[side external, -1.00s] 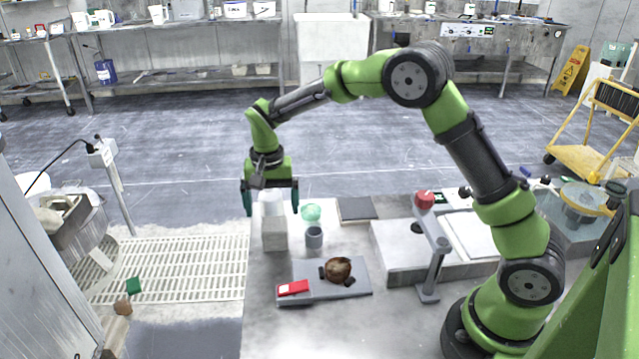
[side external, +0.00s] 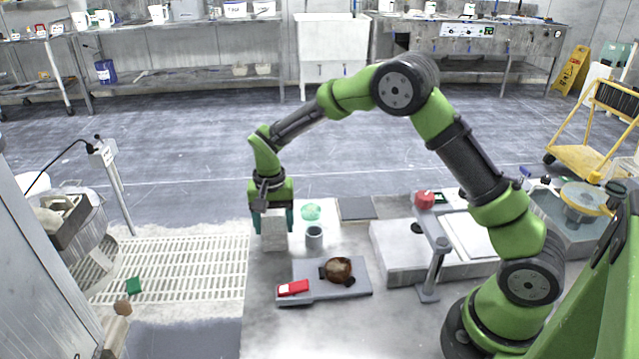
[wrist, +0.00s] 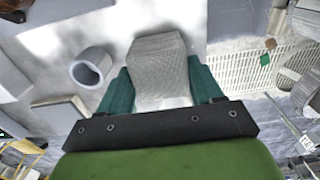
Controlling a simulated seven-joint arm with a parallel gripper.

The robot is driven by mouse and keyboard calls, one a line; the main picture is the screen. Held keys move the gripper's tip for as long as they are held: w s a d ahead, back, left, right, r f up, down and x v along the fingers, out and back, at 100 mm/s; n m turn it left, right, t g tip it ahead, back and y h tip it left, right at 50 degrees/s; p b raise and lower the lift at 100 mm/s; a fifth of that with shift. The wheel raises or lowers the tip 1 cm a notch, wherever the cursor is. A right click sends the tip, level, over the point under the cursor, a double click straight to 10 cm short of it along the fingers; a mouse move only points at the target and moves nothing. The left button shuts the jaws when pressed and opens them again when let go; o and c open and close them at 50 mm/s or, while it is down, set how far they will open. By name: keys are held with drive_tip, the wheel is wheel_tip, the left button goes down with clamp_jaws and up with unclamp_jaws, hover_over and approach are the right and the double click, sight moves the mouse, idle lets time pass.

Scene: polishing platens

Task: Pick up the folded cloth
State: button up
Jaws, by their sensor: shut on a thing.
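The folded cloth (side external: 274,234) is a pale grey, finely textured block at the left end of the workbench. My gripper (side external: 273,222) points down over it, with a teal finger on each side of its upper part. In the wrist view the cloth (wrist: 158,75) fills the gap between the fingers, and my gripper (wrist: 160,95) is shut on it. The cloth's lower edge appears to be at bench level; I cannot tell whether it is clear of the surface.
A grey cup (side external: 314,238) stands close to the right of the cloth, with a mint-green item (side external: 311,212) behind it. A grey plate (side external: 350,287) in front carries a brown round object (side external: 339,270) and a red item (side external: 293,288). A floor grating (side external: 190,275) lies left.

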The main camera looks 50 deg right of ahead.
sight(275, 225)
drive_tip(key=shift+c, duration=0.7)
drive_tip(key=shift+r, duration=0.3)
drive_tip(key=r, duration=0.3)
drive_tip(key=shift+s, duration=0.25)
drive_tip(key=s, duration=0.5)
drive_tip(key=s+d+r, duration=0.1)
drive_tip(key=s, duration=0.9)
drive_tip(key=shift+s+d+r, duration=0.15)
drive_tip(key=shift+s+d, duration=0.05)
drive_tip(key=shift+s, duration=0.1)
